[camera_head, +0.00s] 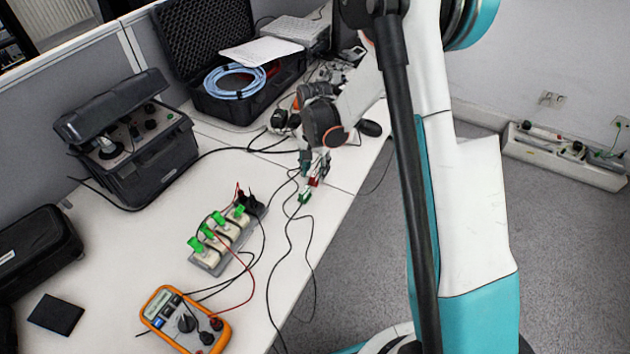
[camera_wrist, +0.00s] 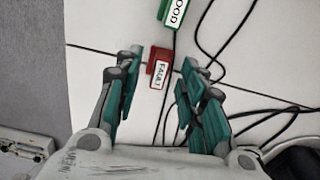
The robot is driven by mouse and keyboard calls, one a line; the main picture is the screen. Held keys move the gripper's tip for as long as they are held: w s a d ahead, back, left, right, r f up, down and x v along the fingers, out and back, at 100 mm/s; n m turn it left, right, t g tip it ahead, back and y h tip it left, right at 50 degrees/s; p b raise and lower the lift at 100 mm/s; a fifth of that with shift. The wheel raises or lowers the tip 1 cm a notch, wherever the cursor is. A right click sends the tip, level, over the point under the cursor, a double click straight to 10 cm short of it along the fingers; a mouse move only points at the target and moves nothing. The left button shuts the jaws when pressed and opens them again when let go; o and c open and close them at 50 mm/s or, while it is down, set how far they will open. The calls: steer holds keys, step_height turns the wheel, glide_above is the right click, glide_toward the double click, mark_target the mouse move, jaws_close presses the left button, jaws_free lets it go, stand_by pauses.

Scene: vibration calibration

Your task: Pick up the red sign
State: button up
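The red sign (camera_wrist: 159,68), with a white label reading "FAULT", is on the white table (camera_wrist: 105,28) in the wrist view. My gripper (camera_wrist: 160,78) is open, with its teal-padded fingers apart on the left and right of the sign. The sign shows between and slightly beyond the fingertips, and I see no contact. In the head view the red sign (camera_head: 313,181) is small, close to my gripper (camera_head: 312,164) near the table's right edge. A green sign (camera_wrist: 172,12), its label partly cut off, is just beyond it; it also shows in the head view (camera_head: 305,196).
Black cables (camera_wrist: 210,45) run across the table beside the signs. An orange multimeter (camera_head: 185,320), a block with green connectors (camera_head: 222,240), a black case (camera_head: 130,140) and an open case with blue hose (camera_head: 235,82) stand on the table. The table drops off at right.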

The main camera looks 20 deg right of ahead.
step_height(320, 180, down, 3)
steer(key=shift+r+b, duration=0.1)
steer(key=shift+b, duration=0.35)
jaws_close()
steer(key=shift+r, duration=0.1)
